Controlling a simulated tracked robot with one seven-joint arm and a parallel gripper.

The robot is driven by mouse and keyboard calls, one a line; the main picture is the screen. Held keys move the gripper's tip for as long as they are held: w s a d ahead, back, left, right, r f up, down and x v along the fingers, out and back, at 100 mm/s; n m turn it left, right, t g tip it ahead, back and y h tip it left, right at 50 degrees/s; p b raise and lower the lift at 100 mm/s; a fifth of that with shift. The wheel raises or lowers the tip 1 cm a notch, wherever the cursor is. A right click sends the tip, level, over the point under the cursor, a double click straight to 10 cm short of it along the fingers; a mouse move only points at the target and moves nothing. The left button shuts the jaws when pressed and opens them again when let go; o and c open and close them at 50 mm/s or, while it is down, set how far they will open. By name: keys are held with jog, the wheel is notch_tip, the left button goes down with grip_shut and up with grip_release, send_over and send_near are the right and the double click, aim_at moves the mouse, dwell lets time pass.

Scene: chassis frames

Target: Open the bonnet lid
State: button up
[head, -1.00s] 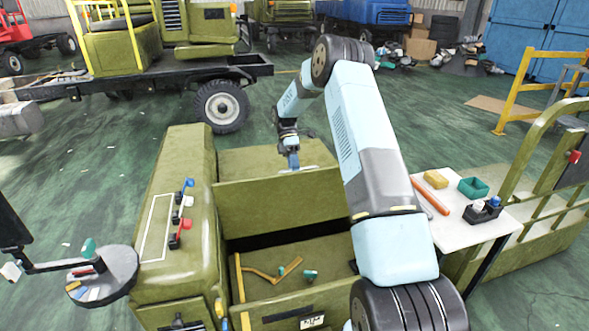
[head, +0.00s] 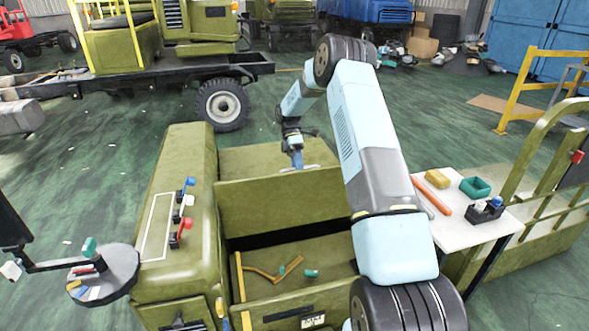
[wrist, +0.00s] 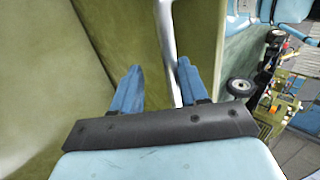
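The olive-green bonnet lid (head: 265,205) lies in the middle of the head view, with a flat top behind its front panel and a dark gap below that panel. A pale bar handle (head: 308,169) sits near the panel's top edge. My gripper (head: 297,166) is over it, partly small and hard to make out there. In the wrist view, the two blue fingers of my gripper (wrist: 157,72) are apart. The silver handle (wrist: 166,40) runs between them, closer to the right finger. The fingers do not appear shut on it; contact cannot be told.
An olive side housing (head: 175,240) with colored levers (head: 185,207) stands left. A bent yellow rod (head: 265,274) lies in the bay below the lid. A white table (head: 460,212) with small items stands right. A round dark tray (head: 105,275) is at the lower left.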

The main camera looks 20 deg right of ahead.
jog(key=shift+a, duration=0.1)
jog(key=v, duration=1.3)
jog(key=shift+w+r, duration=0.2)
jog(key=shift+w, duration=0.1)
